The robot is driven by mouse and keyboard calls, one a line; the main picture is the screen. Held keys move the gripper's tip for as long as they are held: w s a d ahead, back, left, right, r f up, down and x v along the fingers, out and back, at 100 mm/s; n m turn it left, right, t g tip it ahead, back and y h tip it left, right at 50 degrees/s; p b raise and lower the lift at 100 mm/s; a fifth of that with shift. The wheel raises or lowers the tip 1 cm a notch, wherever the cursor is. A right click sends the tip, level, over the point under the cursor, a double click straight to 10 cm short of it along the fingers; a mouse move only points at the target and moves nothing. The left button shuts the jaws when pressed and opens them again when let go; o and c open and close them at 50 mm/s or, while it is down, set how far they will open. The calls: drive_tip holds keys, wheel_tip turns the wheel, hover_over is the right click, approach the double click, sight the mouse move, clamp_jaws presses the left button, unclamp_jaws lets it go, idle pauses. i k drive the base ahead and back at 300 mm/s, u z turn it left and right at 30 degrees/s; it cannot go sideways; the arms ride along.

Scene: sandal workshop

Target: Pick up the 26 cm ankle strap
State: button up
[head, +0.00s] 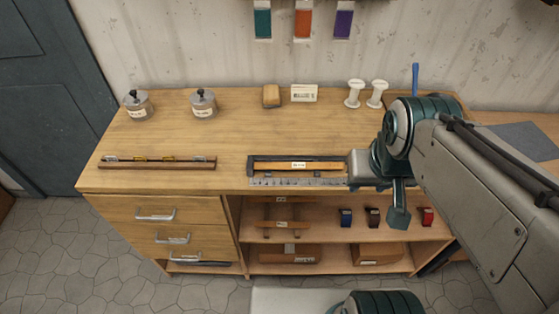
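An orange-tan strap (275,166) with a small white label lies lengthwise near the front edge of the bench, within a dark frame or bar with a raised left end. I cannot read its label, so its length is not certain. A grey ruler (300,182) lies along its front side. My gripper (352,167) is low over the bench at the strap's right end, reaching in from the right. Its fingers cannot be told apart from the dark frame, and whether it touches the strap is unclear.
A wooden rail (157,165) with small parts lies at the left of the bench (225,140). Two lidded jars (203,104), a tan block (271,96), a sign (304,93) and two white spools (355,93) stand behind. Open shelves (325,236) below hold labelled straps and boxes.

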sight(278, 166)
drive_tip(key=u, duration=0.05)
drive_tip(key=i, duration=0.4)
drive_tip(key=u, duration=0.55)
drive_tip(key=k, duration=0.5)
drive_tip(key=u, duration=1.7)
drive_tip(key=i, duration=1.05)
drive_tip(key=z, duration=2.85)
